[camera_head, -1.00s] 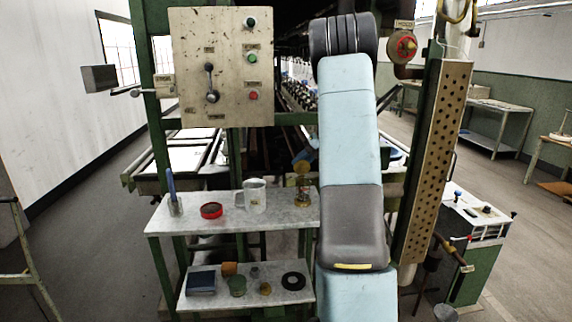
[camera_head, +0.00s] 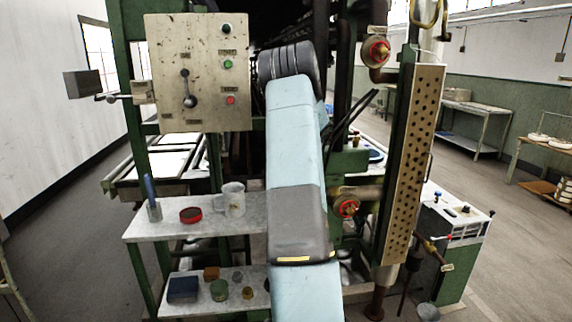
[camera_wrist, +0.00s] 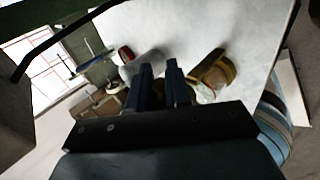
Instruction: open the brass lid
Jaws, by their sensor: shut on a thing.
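In the wrist view a brass-coloured piece (camera_wrist: 217,74), which I take for the brass lid or its vessel, is on the pale shelf just right of my fingertips. A small pale part shows below it. My gripper (camera_wrist: 160,68) has two dark fingers close together with a narrow gap. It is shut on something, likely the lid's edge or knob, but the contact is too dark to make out. How far the lid stands open cannot be told. In the head view my arm hides the gripper and the brass piece.
On the upper shelf (camera_head: 225,222), left of my arm, stand a glass mug (camera_head: 232,200), a red tin (camera_head: 190,215) and a cup with a blue tool (camera_head: 152,200). A red valve wheel (camera_head: 346,207) and a perforated post (camera_head: 413,165) are close on the right.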

